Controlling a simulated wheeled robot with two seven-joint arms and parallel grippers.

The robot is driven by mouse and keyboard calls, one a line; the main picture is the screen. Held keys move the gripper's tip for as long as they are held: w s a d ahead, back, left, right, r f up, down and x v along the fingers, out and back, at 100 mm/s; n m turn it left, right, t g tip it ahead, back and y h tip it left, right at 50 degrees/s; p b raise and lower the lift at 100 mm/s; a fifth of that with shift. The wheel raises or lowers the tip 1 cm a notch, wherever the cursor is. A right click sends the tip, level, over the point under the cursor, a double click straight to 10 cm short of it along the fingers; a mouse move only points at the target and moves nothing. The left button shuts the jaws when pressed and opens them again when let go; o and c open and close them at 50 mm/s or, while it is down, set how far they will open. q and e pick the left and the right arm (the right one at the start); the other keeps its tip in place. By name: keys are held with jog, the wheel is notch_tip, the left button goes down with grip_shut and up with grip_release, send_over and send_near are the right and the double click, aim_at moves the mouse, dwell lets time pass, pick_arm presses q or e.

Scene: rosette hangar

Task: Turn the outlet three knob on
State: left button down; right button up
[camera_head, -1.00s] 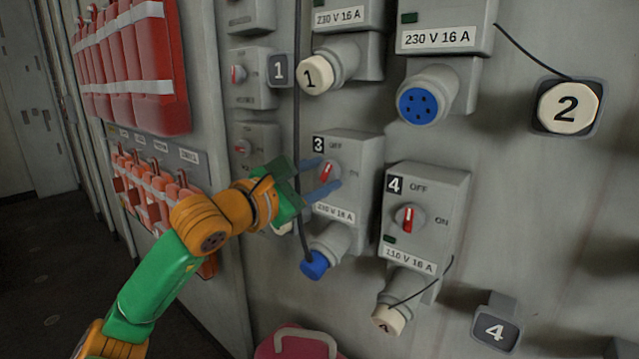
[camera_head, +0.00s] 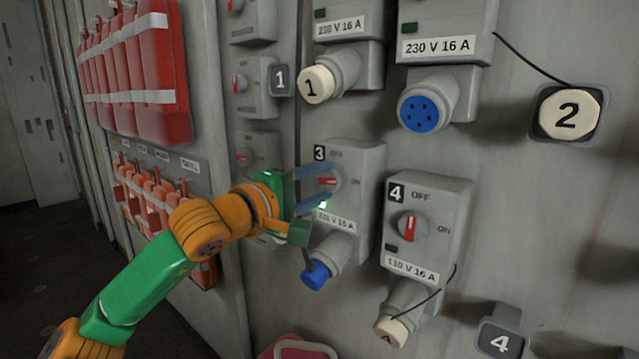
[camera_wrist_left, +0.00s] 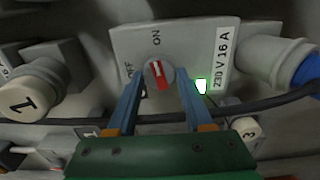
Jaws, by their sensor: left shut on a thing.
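The outlet three box (camera_head: 362,190) is grey, marked 3, with OFF and ON marks and a 230 V 16 A label. Its round knob (camera_head: 329,181) has a red pointer, which lies about level, toward ON. In the left wrist view the knob (camera_wrist_left: 158,73) has its pointer toward ON. A small lamp (camera_head: 323,205) below the knob is lit; it shows bright in the left wrist view (camera_wrist_left: 201,87). My left gripper (camera_head: 321,184) is shut on the knob, one blue finger on each side. My right gripper is not in view.
Outlet four (camera_head: 450,215) stands close at the right, its knob toward OFF. A blue-capped socket (camera_head: 316,274) sits below outlet three. A dark cable (camera_head: 297,110) hangs down beside it. Red cylinders (camera_head: 160,90) and orange levers (camera_head: 160,195) are at the left.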

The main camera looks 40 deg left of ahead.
pick_arm(q)
jog(key=shift+r+m, duration=0.1)
jog(key=shift+m, duration=0.9)
jog(key=shift+c, duration=1.5)
grip_release()
jog(key=s+b, duration=0.5)
jog(key=s, duration=0.2)
jog(key=shift+a, duration=0.25)
